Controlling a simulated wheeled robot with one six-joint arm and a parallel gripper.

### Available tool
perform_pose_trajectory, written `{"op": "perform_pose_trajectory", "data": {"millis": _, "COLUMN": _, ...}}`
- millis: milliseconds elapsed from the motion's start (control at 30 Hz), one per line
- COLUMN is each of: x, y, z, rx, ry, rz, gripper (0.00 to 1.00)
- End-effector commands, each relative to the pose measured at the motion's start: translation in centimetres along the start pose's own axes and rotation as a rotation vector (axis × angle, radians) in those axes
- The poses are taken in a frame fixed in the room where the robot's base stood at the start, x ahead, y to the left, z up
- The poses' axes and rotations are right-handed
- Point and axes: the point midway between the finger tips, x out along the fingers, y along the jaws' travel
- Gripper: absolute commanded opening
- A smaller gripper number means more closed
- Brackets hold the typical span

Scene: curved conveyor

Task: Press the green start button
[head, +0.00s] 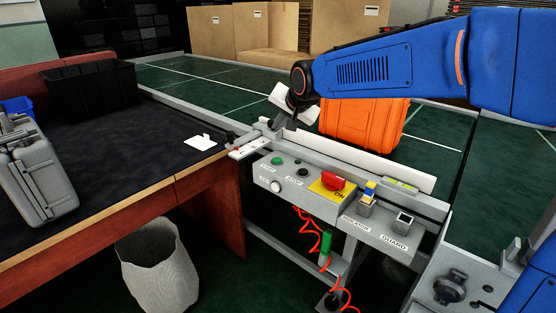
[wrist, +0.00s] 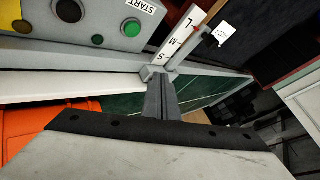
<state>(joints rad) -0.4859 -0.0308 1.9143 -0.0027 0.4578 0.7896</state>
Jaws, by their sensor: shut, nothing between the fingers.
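The green start button (head: 278,160) is a small round button at the upper left of the grey control panel (head: 262,178). In the wrist view the green button (wrist: 133,27) lies at the top, next to a START label. My gripper (head: 274,124) is above and behind the panel's far edge, apart from the button. In the wrist view my gripper (wrist: 158,74) points towards the rail beside the panel, its fingers together and empty. The button is fully visible in both views.
An orange case (head: 368,125) sits on the green conveyor (head: 437,130) behind. A dark-topped table (head: 120,150) stands at left.

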Motion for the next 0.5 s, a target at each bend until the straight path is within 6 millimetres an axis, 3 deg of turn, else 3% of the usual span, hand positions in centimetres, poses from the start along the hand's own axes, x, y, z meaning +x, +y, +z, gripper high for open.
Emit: {"op": "perform_pose_trajectory", "data": {"millis": 500, "x": 3.5, "y": 2.6, "z": 2.5, "rx": 0.0, "ry": -0.002, "rz": 0.002, "gripper": 0.0}}
